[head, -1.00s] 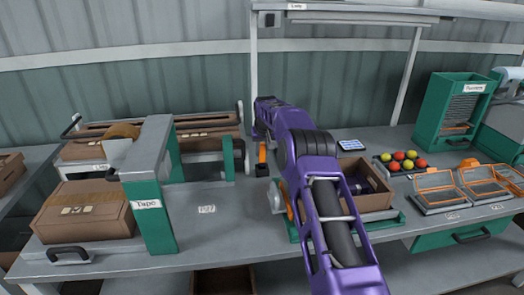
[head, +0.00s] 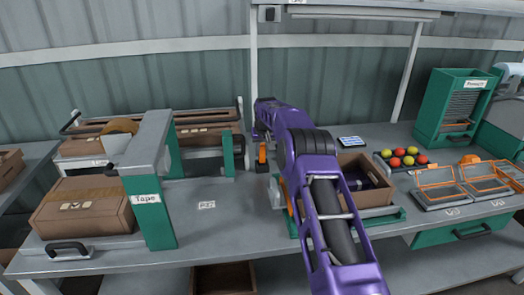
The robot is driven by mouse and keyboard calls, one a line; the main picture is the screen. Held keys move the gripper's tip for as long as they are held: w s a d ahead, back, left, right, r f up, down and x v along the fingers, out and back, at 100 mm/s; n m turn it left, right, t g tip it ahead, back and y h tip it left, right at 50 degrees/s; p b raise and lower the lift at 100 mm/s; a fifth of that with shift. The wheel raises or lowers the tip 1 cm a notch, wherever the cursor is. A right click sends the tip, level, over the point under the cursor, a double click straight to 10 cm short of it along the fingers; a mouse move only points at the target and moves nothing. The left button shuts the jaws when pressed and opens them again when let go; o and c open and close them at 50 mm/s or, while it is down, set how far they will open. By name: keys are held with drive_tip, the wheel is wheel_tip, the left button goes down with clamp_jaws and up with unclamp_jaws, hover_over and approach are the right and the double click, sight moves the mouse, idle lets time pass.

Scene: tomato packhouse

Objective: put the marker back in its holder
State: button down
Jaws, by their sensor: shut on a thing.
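My purple arm reaches from the bottom right over the bench toward the back. My gripper (head: 262,155) shows only as a small orange and dark piece below the arm's far end, low over the rear of the bench, left of the open cardboard box. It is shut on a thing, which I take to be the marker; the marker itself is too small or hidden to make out. I cannot pick out the marker's holder; my arm covers part of the bench's middle.
A green and grey tape machine (head: 160,190) with cardboard boxes stands left. An open cardboard box (head: 378,212) is right of my arm. Tomatoes (head: 405,158), orange-framed trays (head: 440,190) and a green cabinet (head: 450,105) lie farther right.

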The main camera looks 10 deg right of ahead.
sight(262, 145)
drive_tip(key=shift+f, duration=0.6)
drive_tip(key=c, duration=0.6)
unclamp_jaws()
drive_tip(key=c, duration=0.3)
drive_tip(key=shift+r, duration=0.1)
drive_tip(key=shift+r+p, duration=1.35)
drive_tip(key=shift+r, duration=2.1)
